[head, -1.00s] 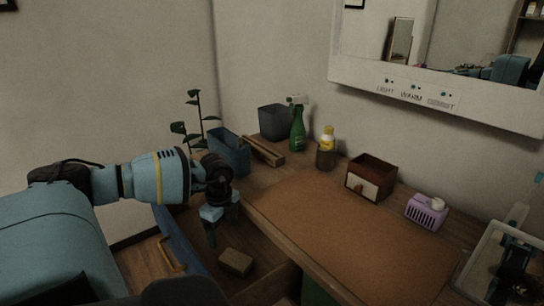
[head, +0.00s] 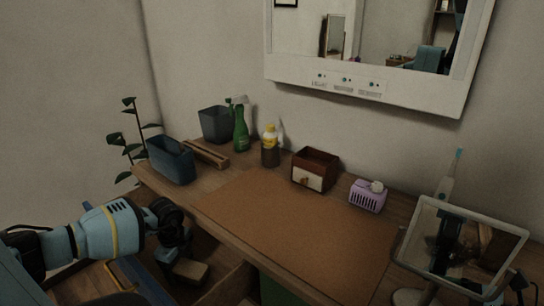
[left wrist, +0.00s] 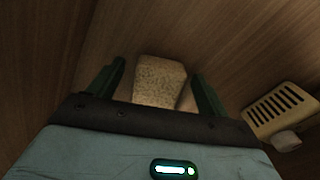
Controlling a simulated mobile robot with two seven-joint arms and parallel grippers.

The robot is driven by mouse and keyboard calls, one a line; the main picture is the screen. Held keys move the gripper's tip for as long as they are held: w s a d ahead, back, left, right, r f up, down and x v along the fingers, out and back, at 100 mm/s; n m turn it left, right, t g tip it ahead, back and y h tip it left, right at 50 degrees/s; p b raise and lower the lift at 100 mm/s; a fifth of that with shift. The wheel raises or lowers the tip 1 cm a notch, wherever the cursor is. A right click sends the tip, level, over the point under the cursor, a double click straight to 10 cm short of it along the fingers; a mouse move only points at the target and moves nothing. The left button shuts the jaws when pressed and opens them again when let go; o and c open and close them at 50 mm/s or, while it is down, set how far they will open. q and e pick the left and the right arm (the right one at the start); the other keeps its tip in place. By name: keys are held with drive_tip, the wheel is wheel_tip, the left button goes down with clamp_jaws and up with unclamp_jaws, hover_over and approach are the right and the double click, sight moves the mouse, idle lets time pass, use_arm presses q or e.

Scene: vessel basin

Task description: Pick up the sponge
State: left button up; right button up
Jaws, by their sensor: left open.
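The sponge (head: 191,273) is a tan block lying inside the open drawer below the left part of the counter. It also shows in the left wrist view (left wrist: 159,80), between the two fingers. My left gripper (head: 172,274) is down at the drawer, close beside the sponge. In the left wrist view the left gripper (left wrist: 158,88) is open, with its dark green fingers apart on either side of the sponge. Whether a finger touches it I cannot tell. My right gripper is not seen directly.
The drawer's blue front (head: 140,277) stands left of the sponge. A pale slotted soap dish (left wrist: 280,110) lies right of the gripper in the wrist view. On the counter (head: 290,225) stand a blue bin (head: 170,160), a green spray bottle (head: 241,131), a wooden box (head: 315,170) and a mirror (head: 462,245).

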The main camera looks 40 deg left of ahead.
use_arm(q)
drive_tip(key=shift+f, duration=0.35)
drive_tip(key=shift+c, duration=0.2)
drive_tip(key=c, duration=1.1)
drive_tip(key=shift+r, duration=0.1)
wheel_tip(320, 180, up, 28)
drive_tip(key=shift+f, duration=0.1)
